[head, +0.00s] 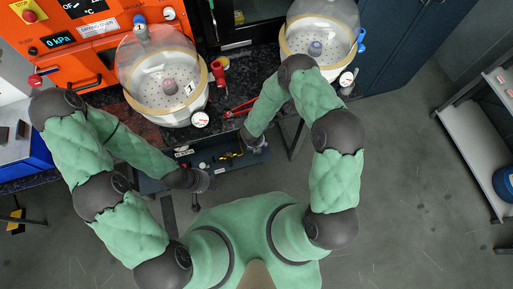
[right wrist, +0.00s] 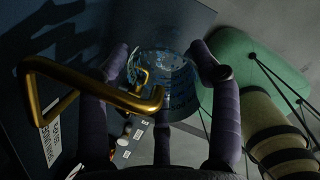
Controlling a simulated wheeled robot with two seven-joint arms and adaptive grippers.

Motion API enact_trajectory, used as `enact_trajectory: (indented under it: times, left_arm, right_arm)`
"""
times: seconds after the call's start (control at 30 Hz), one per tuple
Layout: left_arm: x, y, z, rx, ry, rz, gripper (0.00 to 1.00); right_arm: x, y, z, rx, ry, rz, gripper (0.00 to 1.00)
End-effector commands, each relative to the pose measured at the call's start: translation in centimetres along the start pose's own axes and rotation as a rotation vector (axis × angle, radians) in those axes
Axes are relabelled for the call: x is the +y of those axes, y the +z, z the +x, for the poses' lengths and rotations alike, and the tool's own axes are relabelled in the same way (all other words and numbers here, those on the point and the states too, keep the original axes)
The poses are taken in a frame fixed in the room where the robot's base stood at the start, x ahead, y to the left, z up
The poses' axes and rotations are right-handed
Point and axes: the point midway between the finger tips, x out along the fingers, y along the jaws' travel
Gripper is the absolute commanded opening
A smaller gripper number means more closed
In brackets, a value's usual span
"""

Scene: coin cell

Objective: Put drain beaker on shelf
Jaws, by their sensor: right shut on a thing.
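A clear, bluish drain beaker (right wrist: 178,92) shows in the right wrist view, between the purple fingers of my right gripper (right wrist: 162,62). The gripper is shut on it. In the head view my right gripper (head: 254,142) is at the front edge of the bench, above an open dark blue compartment (head: 205,162); the beaker cannot be made out there. My left gripper (head: 202,190) is lower left, near the compartment's left end; its fingers are too unclear to tell open from shut. A grey shelf unit (head: 466,128) stands at the far right.
A bent brass bar (right wrist: 92,92) is close to the left fingers in the right wrist view, before a dark blue panel (right wrist: 38,85). Two glass domes (head: 163,75) (head: 318,35) stand on the dark bench (head: 235,85). Open floor (head: 410,200) lies right.

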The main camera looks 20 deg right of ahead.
Motion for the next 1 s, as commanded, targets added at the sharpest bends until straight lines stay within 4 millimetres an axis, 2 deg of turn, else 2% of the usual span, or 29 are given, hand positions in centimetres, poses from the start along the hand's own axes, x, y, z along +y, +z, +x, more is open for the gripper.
enact_trajectory:
  times: [0.03,0.1,0.37,0.6,1.0]
  left_arm:
    - [-0.2,0.0,0.5,0.000,0.000,0.000,0.40]
    - [-0.2,0.0,0.7,0.000,0.000,0.000,0.40]
    - [-0.4,0.0,1.1,0.000,0.000,0.000,0.40]
    - [-0.7,-0.1,2.0,0.000,0.000,0.000,0.40]
    - [-0.8,-0.1,2.3,0.000,0.000,0.000,0.40]
  right_arm:
    - [-0.2,-0.8,1.3,0.006,-0.003,-0.001,0.25]
    - [-0.1,-0.9,2.2,0.004,-0.002,0.000,0.25]
    - [-0.1,-1.3,3.6,0.003,-0.001,0.001,0.25]
    - [0.1,-1.9,6.7,0.002,-0.001,0.001,0.25]
    - [0.2,-1.9,7.0,0.002,-0.001,0.000,0.25]
